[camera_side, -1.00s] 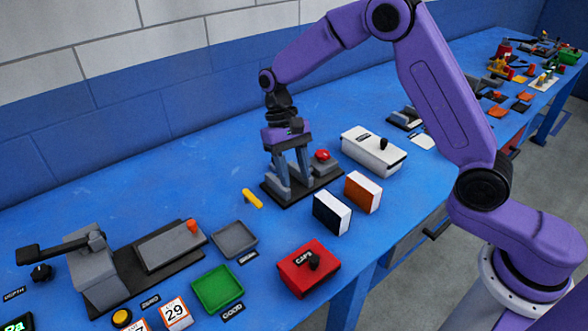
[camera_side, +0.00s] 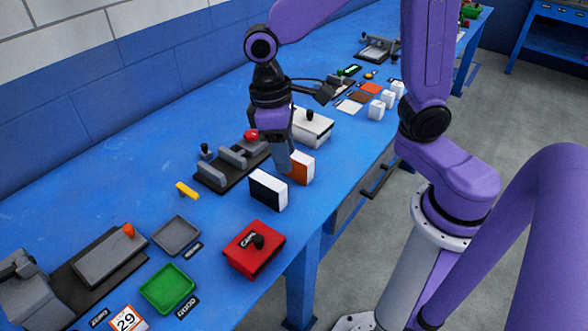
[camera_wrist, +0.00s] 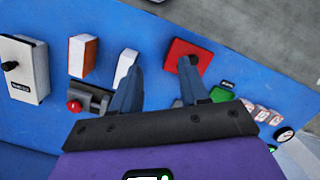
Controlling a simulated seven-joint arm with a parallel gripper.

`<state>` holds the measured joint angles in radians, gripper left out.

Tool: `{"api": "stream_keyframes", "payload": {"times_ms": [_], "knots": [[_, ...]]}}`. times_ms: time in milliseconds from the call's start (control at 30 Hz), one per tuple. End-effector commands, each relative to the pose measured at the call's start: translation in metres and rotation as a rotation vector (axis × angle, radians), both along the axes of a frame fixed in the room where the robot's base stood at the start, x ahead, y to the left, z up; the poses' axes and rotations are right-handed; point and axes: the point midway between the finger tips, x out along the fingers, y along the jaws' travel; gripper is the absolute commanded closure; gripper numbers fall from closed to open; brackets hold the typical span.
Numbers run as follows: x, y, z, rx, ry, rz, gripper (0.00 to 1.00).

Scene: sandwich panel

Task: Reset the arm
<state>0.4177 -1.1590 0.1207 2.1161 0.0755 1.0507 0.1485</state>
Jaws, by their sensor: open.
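My gripper (camera_side: 282,160) is pointing down over the front part of the bench, just in front of the black fixture (camera_side: 212,181) and by the orange-and-white block (camera_side: 301,169). In the side view its fingers overlap and partly hide that block; contact cannot be told. In the wrist view the gripper (camera_wrist: 159,82) shows two blue-grey fingers spread apart with nothing between them. The fixture has grey blocks on a dark base and a red button (camera_side: 250,135).
A black-and-white block (camera_side: 267,189) stands close by. A white box (camera_side: 312,128) with a black knob is behind, and a red box (camera_side: 252,251) is nearer. Green (camera_side: 167,289) and grey trays (camera_side: 176,236) lie left. The bench's rear left is clear.

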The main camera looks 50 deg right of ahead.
Motion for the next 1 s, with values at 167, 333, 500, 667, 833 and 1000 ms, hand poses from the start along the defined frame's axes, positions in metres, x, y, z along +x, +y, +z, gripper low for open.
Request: {"api": "stream_keyframes", "payload": {"times_ms": [167,333,500,667,833,1000], "knots": [[-0.041,-0.019,0.007,0.029,-0.046,0.15,0.55],[-0.079,-0.04,0.01,0.057,-0.087,0.289,0.55],[-0.113,-0.06,0.009,0.085,-0.122,0.422,0.55],[-0.134,-0.073,0.008,0.105,-0.144,0.508,0.55],[-0.142,-0.078,0.007,0.113,-0.154,0.544,0.55],[-0.142,-0.078,0.006,0.113,-0.154,0.547,0.55]]}}
